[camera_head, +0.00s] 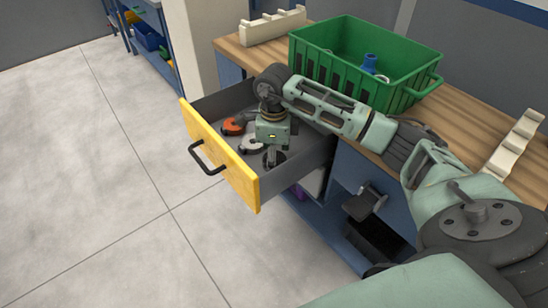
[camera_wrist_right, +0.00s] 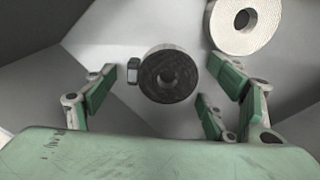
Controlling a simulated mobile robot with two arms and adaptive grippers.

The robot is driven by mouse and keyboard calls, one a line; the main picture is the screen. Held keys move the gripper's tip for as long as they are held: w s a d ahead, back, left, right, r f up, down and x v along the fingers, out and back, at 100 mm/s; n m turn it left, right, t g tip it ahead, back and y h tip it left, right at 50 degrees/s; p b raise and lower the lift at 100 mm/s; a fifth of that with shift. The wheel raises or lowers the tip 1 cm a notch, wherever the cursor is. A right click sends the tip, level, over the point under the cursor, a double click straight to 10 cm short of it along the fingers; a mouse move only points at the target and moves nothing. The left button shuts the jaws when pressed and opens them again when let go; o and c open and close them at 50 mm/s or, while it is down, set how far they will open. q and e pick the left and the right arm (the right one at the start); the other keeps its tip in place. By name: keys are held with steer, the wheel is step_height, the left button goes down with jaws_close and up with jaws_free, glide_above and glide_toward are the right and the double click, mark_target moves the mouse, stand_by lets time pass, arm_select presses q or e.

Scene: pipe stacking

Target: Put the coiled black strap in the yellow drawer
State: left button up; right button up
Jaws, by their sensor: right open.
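The yellow-fronted drawer (camera_head: 222,152) is pulled open from the workbench, and its grey inside shows. The coiled black strap (camera_head: 280,158) is inside it, low near the right wall, partly hidden by my right gripper (camera_head: 272,158). My right arm reaches over the drawer, and the gripper points down into it. In the right wrist view, the coiled black strap (camera_wrist_right: 158,88) appears as a round dark roll with a small tab at its left. The open fingers of my right gripper (camera_wrist_right: 168,84) stand apart on both sides of it. My left gripper is not in view.
An orange item (camera_head: 232,126) and a white roll (camera_head: 252,145) lie in the drawer; the white roll (camera_wrist_right: 274,20) is close by in the wrist view. A green crate (camera_head: 310,72) stands on the wooden bench behind. Open floor lies left of the drawer.

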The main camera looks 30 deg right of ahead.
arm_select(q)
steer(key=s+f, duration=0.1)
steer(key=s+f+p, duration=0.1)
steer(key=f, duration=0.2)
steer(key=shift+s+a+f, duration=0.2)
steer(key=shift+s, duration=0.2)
arm_select(e)
step_height(320, 180, up, 12)
steer(key=shift+r, duration=0.15)
stand_by(0.7)
